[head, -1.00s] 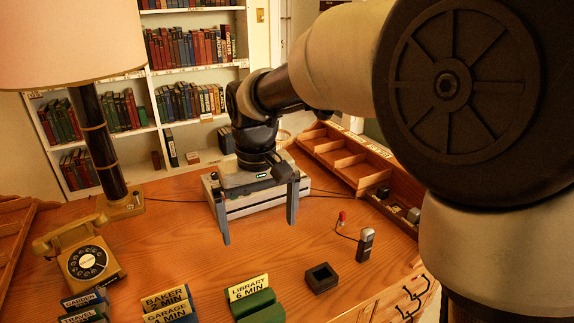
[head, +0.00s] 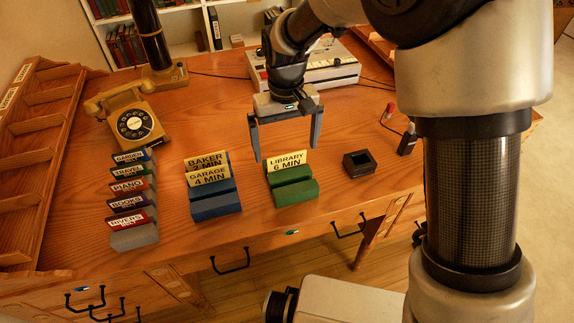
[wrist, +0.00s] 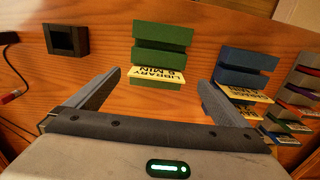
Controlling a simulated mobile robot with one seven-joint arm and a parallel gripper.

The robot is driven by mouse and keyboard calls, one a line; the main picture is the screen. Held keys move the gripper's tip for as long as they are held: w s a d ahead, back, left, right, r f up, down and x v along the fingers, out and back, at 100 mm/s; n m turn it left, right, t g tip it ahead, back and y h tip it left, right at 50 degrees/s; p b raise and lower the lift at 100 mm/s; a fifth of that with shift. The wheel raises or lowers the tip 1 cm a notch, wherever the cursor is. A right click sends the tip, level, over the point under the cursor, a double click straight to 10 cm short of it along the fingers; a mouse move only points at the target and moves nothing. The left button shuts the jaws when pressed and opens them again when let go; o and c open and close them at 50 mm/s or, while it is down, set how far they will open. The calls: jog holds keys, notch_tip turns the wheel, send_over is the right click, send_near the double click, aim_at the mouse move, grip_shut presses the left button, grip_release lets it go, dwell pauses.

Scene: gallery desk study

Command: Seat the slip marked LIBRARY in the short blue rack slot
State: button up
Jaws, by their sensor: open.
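The yellow slip marked LIBRARY 6 MIN (head: 287,160) stands upright in the rear slot of the green rack (head: 295,193). It also shows in the wrist view (wrist: 158,75). The short blue rack (head: 216,205) stands to the left and holds a BAKER slip (head: 206,161) and a GARAGE slip (head: 209,176). Its front step shows no slip. My gripper (head: 287,155) is open and empty, its two fingers pointing down, above and behind the LIBRARY slip. In the wrist view, the slip lies between and beyond the fingertips (wrist: 158,82). I see no contact.
A taller rack with several slips (head: 134,237) stands at the left, near a yellow telephone (head: 132,122). A dark square holder (head: 359,163) is right of the green rack. A grey machine (head: 325,67) stands behind my gripper. Bare wood lies between the racks.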

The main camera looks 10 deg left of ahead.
aim_at(287, 155)
jog(key=f, duration=0.2)
jog(key=w+f+b, duration=0.1)
jog(key=f, duration=0.2)
jog(key=shift+f, duration=0.15)
jog(key=c, duration=1)
